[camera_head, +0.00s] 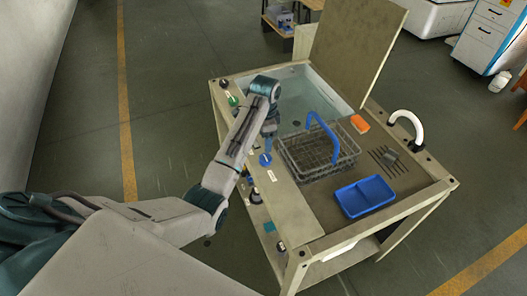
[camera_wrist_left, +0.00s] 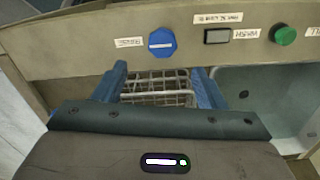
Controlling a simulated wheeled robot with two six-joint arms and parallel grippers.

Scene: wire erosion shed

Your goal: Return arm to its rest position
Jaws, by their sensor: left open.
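My left arm comes in from the lower left and reaches over the control-panel side of the wash station. My left gripper (camera_head: 269,140) is beside the wire basket, at the near edge of the basin (camera_head: 305,100). In the left wrist view its two blue fingers (camera_wrist_left: 161,74) are apart, with nothing gripped between them. The grey wire basket (camera_head: 310,158) with its raised blue handle (camera_head: 324,135) stands on the station, to the right of the gripper. Part of the basket's mesh (camera_wrist_left: 158,90) shows beyond the fingers in the wrist view. My right gripper is not in view.
The panel carries a blue knob (camera_wrist_left: 162,42), a grey switch (camera_wrist_left: 217,36) and a green button (camera_wrist_left: 285,36). A blue tray (camera_head: 364,197), an orange block (camera_head: 360,123) and a white curved spout (camera_head: 408,122) are on the worktop. A raised lid (camera_head: 355,45) stands behind. Floor left is clear.

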